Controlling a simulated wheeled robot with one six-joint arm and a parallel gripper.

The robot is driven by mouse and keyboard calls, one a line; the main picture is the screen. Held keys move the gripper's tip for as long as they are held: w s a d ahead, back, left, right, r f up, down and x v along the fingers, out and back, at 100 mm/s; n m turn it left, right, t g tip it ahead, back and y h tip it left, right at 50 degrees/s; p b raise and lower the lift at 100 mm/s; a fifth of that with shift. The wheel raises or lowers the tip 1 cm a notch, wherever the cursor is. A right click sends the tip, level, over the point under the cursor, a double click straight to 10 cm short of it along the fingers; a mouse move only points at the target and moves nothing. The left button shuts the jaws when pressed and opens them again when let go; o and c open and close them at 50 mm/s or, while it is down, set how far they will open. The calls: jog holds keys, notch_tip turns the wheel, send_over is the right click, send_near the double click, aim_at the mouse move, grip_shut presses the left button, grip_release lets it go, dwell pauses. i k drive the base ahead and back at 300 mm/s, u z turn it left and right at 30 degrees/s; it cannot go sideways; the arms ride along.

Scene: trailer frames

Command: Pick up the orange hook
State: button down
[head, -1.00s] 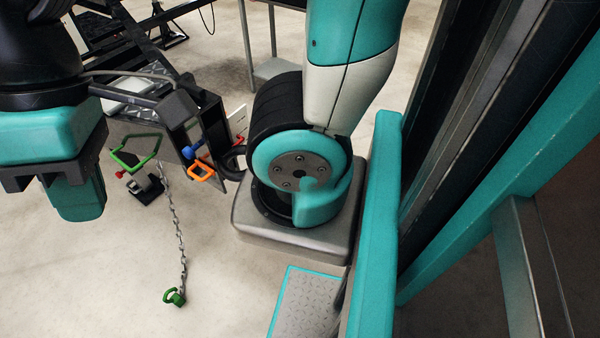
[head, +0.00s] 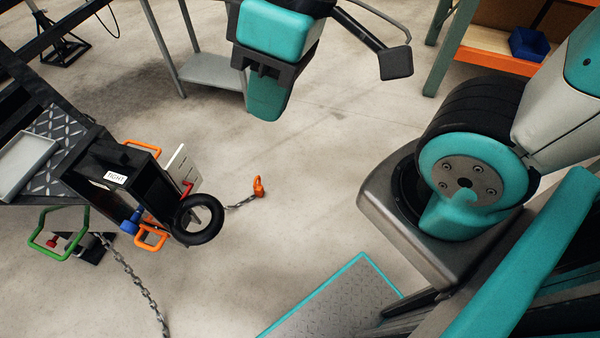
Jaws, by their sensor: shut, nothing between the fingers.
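The orange hook (head: 258,187) lies on the concrete floor near the middle of the head view, at the end of a short grey chain (head: 239,203). The chain runs left behind a black ring on the trailer frame. My gripper (head: 267,112) hangs at the top middle, above and apart from the hook in the picture. It is shut and empty. Its height over the floor is hard to judge.
The black trailer end (head: 130,175) stands at left, with the black ring (head: 199,219), orange and green handles, and a longer chain (head: 133,277). A grey stand (head: 213,73) is behind. A shelf with a blue bin (head: 530,43) is at upper right. Floor right of the hook is clear.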

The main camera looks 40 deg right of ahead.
aim_at(258, 189)
jog(key=z, duration=0.25)
jog(key=k, duration=0.6)
jog(key=u, duration=0.55)
jog(key=i, duration=1.55)
jog(key=z, duration=0.4)
